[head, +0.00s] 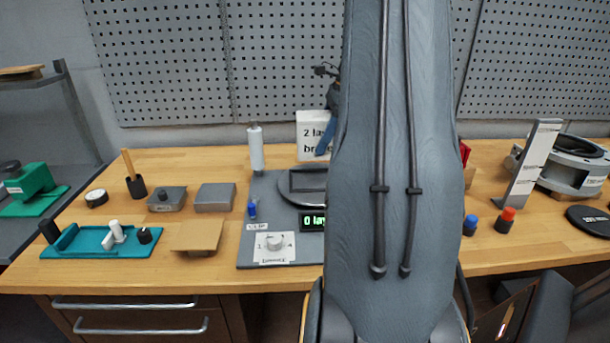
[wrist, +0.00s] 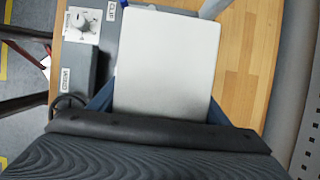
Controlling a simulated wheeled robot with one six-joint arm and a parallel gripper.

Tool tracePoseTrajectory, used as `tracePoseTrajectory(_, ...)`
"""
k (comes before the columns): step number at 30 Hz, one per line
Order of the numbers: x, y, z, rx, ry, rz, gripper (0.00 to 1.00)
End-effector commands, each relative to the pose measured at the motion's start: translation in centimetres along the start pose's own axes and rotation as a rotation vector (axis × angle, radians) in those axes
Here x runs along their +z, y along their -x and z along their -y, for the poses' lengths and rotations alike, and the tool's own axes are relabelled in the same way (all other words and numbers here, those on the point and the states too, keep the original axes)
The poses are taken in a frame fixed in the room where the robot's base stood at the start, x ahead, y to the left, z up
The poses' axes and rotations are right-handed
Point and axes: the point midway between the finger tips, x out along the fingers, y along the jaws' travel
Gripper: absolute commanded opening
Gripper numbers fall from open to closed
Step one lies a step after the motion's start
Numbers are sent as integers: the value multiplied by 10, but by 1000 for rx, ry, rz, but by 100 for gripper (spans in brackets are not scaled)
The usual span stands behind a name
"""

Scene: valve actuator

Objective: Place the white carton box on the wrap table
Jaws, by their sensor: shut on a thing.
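The white carton box (wrist: 166,60) fills the middle of the wrist view, between the blue fingers of my gripper (wrist: 163,103), which is shut on it. A small part of my gripper (head: 330,115) shows beside the arm there. The wrap table is the grey station (head: 258,208) with a dark round turntable (head: 303,183), partly hidden by my arm. Its grey base (wrist: 108,42) also shows left of the box in the wrist view. The box covers the turntable there; I cannot tell whether they touch.
A white roll (head: 256,148) stands at the station's back left, and a knob (head: 275,242) sits at its front. A display (head: 313,222) reads "0 lay", partly covered. A grey block (head: 215,197) and cardboard piece (head: 197,236) lie to the left.

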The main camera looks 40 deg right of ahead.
Motion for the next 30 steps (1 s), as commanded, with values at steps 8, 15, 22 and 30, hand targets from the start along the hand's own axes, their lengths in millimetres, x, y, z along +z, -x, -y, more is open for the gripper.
tracePoseTrajectory(8, -8, -12, -1, 1, -6, 1, 34)
tracePoseTrajectory(15, -26, -46, -1, -3, -11, 0, 34)
tracePoseTrajectory(22, -32, -61, 0, -4, -10, 0, 34)
tracePoseTrajectory(30, -42, -89, 0, -4, -8, 0, 34)
